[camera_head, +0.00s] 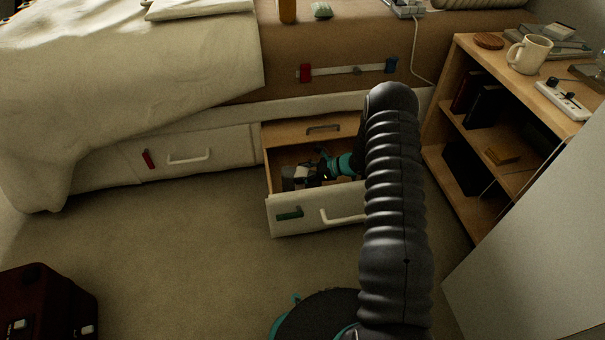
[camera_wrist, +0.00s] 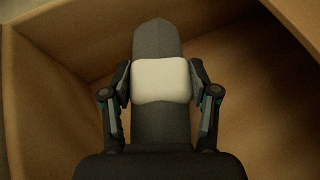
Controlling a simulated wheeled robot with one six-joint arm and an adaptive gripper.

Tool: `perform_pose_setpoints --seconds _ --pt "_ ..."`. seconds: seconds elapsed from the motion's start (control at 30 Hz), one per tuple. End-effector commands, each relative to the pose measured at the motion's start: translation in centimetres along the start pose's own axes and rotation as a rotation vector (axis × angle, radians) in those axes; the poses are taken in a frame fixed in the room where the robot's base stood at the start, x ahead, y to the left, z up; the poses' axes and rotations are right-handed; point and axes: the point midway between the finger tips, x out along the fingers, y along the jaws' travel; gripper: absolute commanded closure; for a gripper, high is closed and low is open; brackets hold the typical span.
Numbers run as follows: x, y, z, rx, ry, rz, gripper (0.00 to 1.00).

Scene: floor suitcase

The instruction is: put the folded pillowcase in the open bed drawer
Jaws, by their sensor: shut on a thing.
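My gripper (camera_head: 312,175) is inside the open bed drawer (camera_head: 287,218), near its left part. In the wrist view my gripper (camera_wrist: 160,84) is shut on a small cream, soft-edged block, which looks like the folded pillowcase (camera_wrist: 160,80). A dark grey shape runs above and below the cream block in that view; I cannot tell what it is. The drawer's wooden walls and floor (camera_wrist: 75,75) surround them. In the head view the cream piece (camera_head: 301,172) is small and partly hidden by my gripper. Whether it touches the drawer floor cannot be told.
A shut drawer (camera_head: 205,145) is to the left under the bed. A wooden shelf (camera_head: 463,120) with a mug (camera_head: 529,54) stands close on the right. A dark red suitcase (camera_head: 45,305) is at the lower left. Carpet (camera_head: 180,250) in front is clear.

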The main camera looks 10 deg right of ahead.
Motion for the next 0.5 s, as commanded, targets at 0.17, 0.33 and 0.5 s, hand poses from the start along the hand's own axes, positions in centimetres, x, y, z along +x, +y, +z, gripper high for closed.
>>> perform_pose_setpoints --seconds 0.17,0.33,0.5 --pt "0.14 -0.01 -0.23 0.0 -0.001 0.0 1.0" --pt "0.13 0.02 -0.24 0.001 0.0 0.0 0.14" --pt "0.13 0.02 -0.24 0.001 0.0 0.0 0.14"
